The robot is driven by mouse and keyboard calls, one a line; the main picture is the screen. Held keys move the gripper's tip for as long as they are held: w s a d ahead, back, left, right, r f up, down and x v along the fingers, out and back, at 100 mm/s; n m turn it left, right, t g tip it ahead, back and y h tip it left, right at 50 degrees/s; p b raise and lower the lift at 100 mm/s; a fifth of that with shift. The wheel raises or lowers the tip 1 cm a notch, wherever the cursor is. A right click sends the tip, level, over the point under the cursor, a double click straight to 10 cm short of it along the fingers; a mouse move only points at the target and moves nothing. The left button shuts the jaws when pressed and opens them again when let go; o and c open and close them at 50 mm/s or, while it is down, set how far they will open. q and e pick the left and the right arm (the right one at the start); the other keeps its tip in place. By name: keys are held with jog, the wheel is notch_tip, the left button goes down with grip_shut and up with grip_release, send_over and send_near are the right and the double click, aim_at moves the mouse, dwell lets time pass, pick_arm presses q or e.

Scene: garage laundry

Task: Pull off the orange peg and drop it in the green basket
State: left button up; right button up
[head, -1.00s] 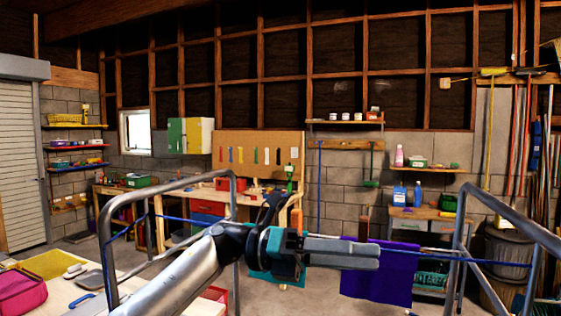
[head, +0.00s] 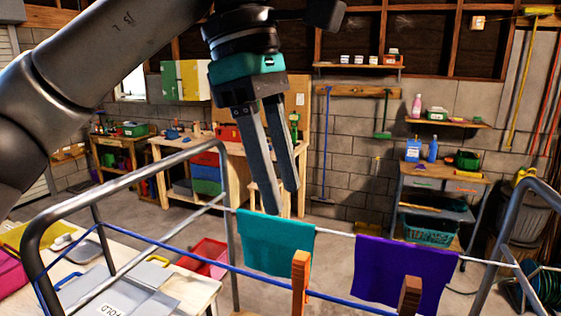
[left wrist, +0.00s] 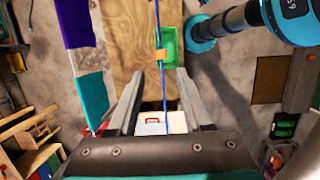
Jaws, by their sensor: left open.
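The orange peg (head: 301,272) stands on the blue line (head: 225,268) in front of the teal cloth in the head view. It also shows on the line in the left wrist view (left wrist: 161,55). My left gripper (head: 280,202) is open and empty. It points down, above the orange peg in the picture and apart from it. In the left wrist view the peg lies beyond and between the open fingertips (left wrist: 161,75). The green basket (left wrist: 172,32) sits below the line on a wooden surface, partly behind the peg. I cannot make it out in the head view. My right gripper is not in view.
A teal cloth (head: 275,243) and a purple cloth (head: 407,275) hang on the white line behind. A brown peg (head: 410,297) is further right. A metal rack frame (head: 130,172) rises at the left. A grey lidded box (head: 110,292) and red basket (head: 205,255) are at left.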

aim_at(300, 255)
pick_arm(q)
jog(key=b+x, duration=0.7)
jog(key=x, duration=0.2)
jog(key=shift+s+f, duration=0.15)
jog(key=shift+f, duration=0.05)
jog(key=shift+d+f+b, duration=0.2)
jog(key=shift+f+b, duration=0.35)
jog(key=shift+f, duration=0.1)
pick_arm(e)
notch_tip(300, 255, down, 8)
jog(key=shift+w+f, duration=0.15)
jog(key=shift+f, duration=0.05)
pick_arm(q)
grip_shut()
jog(key=shift+r, duration=0.15)
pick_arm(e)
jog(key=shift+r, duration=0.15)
